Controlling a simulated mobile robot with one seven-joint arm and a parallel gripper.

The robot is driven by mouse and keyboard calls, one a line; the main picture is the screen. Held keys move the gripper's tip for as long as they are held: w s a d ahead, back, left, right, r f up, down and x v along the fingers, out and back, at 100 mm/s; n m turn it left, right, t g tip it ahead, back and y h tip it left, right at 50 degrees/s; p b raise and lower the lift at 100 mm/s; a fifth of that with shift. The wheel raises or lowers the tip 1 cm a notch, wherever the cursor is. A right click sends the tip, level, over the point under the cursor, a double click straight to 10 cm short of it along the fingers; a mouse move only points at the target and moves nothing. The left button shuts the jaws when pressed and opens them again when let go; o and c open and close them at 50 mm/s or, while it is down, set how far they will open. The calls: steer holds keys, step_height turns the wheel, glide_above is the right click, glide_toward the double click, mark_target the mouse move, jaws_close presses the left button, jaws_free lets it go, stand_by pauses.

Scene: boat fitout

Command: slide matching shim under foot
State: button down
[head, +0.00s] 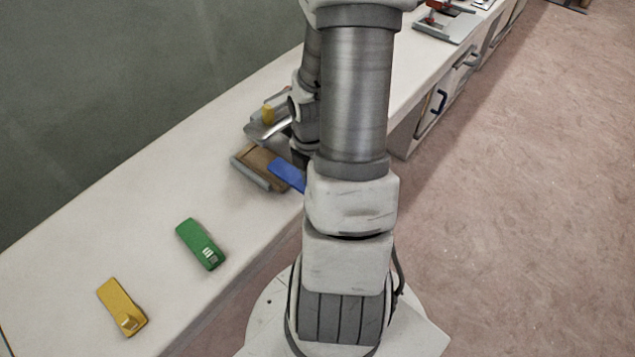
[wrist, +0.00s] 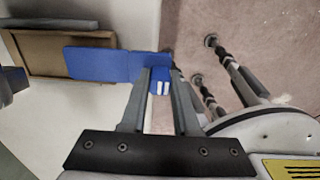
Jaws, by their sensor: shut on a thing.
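The blue shim (head: 286,174) reaches over the brown board with grey side rails (head: 247,160) on the bench. In the wrist view my gripper (wrist: 162,76) is shut on the outer end of the blue shim (wrist: 100,63), by the part with two white stripes. The shim's far end overlaps the brown board (wrist: 45,58); I cannot tell if it touches it. In the head view my arm hides the gripper. A green shim (head: 201,244) with white marks and a yellow shim (head: 122,306) lie apart on the bench. I cannot make out the foot clearly.
A grey metal fixture with a yellow part (head: 267,114) stands just beyond the board, partly behind my arm. The white bench (head: 90,240) is clear around the loose shims. Drawers with handles (head: 437,102) face the floor at the right. A red and grey item (head: 440,22) sits farther along.

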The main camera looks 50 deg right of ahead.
mark_target(288, 172)
steer(key=shift+w+a+f+b, duration=0.15)
steer(key=shift+w+b, duration=0.4)
steer(key=shift+w, duration=0.85)
steer(key=shift+w+a+f+b, duration=0.1)
steer(key=shift+w+b, duration=0.45)
steer(key=shift+w, duration=1.85)
steer(key=c, duration=0.6)
jaws_free()
steer(key=shift+r, duration=0.1)
step_height(288, 172, up, 17)
steer(key=p, duration=0.5)
steer(key=shift+r, duration=0.15)
